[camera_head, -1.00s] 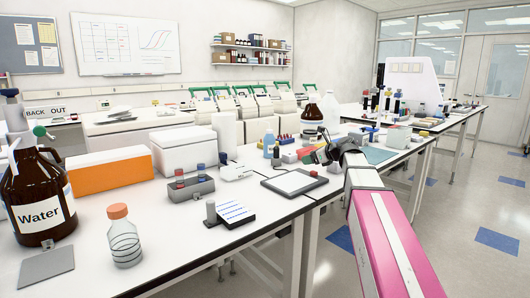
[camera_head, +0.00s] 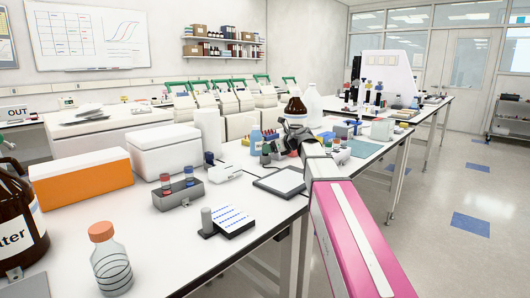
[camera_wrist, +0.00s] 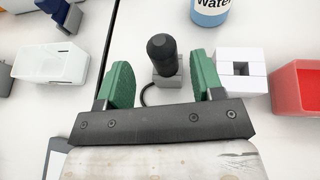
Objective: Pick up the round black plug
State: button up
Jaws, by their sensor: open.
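A black, round-topped upright piece, which looks like the round black plug (camera_wrist: 161,50), stands on a small grey base in the wrist view, with a dark cable curving beside it. My gripper (camera_wrist: 162,82) is open, its two green fingers apart on either side of the plug's lower part in that picture. Nothing is held between them. I cannot tell whether the fingers are level with the plug or short of it. In the head view my gripper (camera_head: 293,136) is a dark shape over the bench, and its fingers are too small to make out.
In the wrist view a blue-filled water bottle (camera_wrist: 209,11) stands behind the plug. A white block (camera_wrist: 241,70) and a red bin (camera_wrist: 298,90) are at right; a white open box (camera_wrist: 51,66) is at left. In the head view a grey tube holder (camera_head: 180,194) stands left of my arm.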

jog(key=x, duration=0.5)
jog(key=shift+w, duration=0.25)
jog(key=c, duration=0.7)
